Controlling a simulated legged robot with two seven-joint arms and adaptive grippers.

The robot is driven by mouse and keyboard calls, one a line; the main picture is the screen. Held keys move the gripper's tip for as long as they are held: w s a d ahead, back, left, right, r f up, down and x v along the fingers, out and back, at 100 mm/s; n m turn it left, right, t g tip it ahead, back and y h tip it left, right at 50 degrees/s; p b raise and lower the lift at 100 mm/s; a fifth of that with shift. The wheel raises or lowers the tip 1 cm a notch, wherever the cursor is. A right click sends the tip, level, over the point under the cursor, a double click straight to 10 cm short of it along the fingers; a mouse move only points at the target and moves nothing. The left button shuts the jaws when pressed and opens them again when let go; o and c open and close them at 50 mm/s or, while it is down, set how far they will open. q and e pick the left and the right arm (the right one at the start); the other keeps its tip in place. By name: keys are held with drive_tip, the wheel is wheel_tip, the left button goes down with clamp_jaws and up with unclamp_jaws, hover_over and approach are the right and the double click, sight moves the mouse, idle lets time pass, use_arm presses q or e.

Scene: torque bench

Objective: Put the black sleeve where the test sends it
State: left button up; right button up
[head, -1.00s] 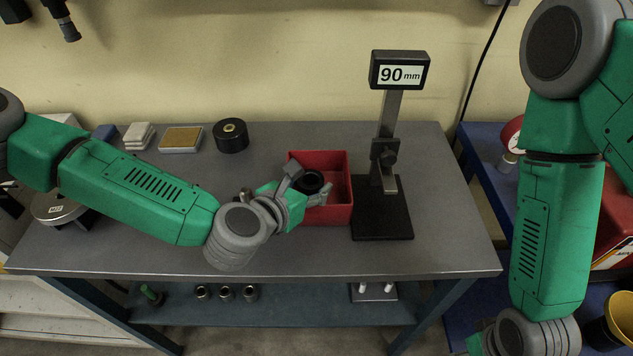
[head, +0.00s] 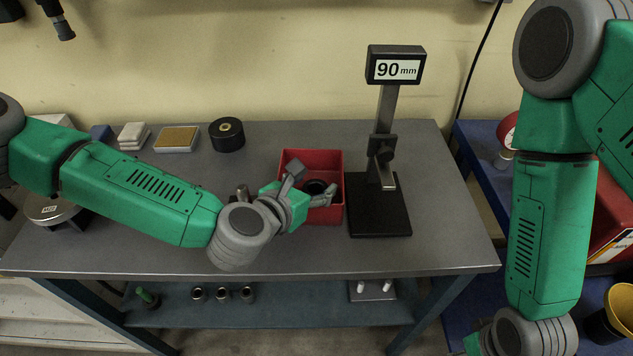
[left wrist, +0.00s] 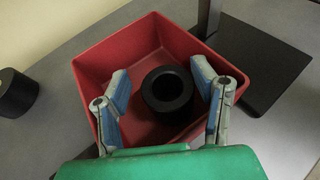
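The black sleeve (head: 316,187) is inside the red bin (head: 337,213) on the bench. In the left wrist view the sleeve (left wrist: 167,90) stands upright with its round hole facing up, inside the bin (left wrist: 95,62). My left gripper (head: 309,187) reaches over the bin's left side. In the left wrist view its fingers (left wrist: 160,88) are spread on both sides of the sleeve, with a visible gap at the left finger. The gauge display (head: 397,69) on the stand reads 90 mm. My right gripper is out of the picture.
The gauge stand's black base (head: 379,207) is just right of the bin. A black cylinder with a brass centre (head: 227,134), a tan-topped block (head: 177,139) and white blocks (head: 134,136) stand at the back left.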

use_arm(q)
drive_tip(key=shift+s+a+p, duration=0.1)
drive_tip(key=shift+p, duration=0.55)
drive_tip(key=shift+s+a+r, duration=0.15)
drive_tip(key=shift+s, duration=0.1)
drive_tip(key=b+v, duration=0.1)
drive_tip(key=v, duration=1)
drive_tip(key=shift+r, duration=0.35)
drive_tip(key=shift+d, duration=0.25)
drive_tip(key=shift+a, duration=0.1)
